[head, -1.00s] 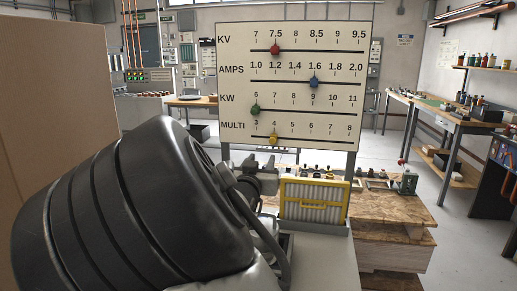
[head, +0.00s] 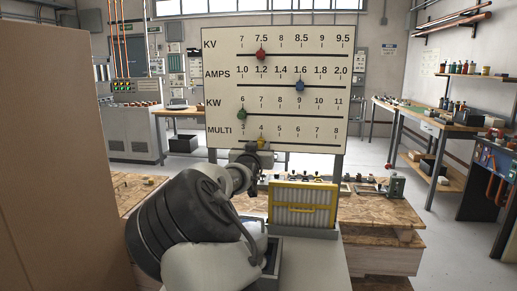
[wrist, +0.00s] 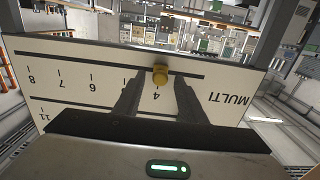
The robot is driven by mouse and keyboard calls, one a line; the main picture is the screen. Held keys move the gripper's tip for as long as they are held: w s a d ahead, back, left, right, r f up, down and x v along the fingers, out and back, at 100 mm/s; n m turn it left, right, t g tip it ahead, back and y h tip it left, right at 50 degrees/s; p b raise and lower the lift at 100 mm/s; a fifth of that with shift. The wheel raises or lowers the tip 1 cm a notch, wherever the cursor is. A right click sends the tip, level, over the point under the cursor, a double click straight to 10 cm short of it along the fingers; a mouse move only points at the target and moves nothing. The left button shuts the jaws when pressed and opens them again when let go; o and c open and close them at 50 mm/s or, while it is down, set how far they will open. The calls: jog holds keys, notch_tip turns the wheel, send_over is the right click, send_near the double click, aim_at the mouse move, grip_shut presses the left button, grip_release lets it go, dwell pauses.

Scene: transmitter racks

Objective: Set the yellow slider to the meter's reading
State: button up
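A white board (head: 320,90) carries rows marked KV, AMPS, KW and MULTI. The yellow slider (head: 262,144) is on the MULTI row near 4, partly hidden by my wrist. The yellow slider (wrist: 160,74) also shows in the wrist view, upside down, just above the 4. My gripper (wrist: 159,78) is open at the board, its dark fingers on either side of the yellow slider with gaps; touch cannot be told. In the head view my arm hides the gripper. No needle or dial meter can be made out.
Red (head: 261,54), blue (head: 299,86) and green (head: 241,114) sliders sit on the rows above. A yellow-framed panel (head: 303,205) stands below the board beside my arm. A tall brown panel (head: 55,150) fills the left. Open floor lies to the right.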

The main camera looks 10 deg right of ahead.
jog(key=shift+w, duration=0.25)
grip_shut()
jog(key=shift+d, duration=0.2)
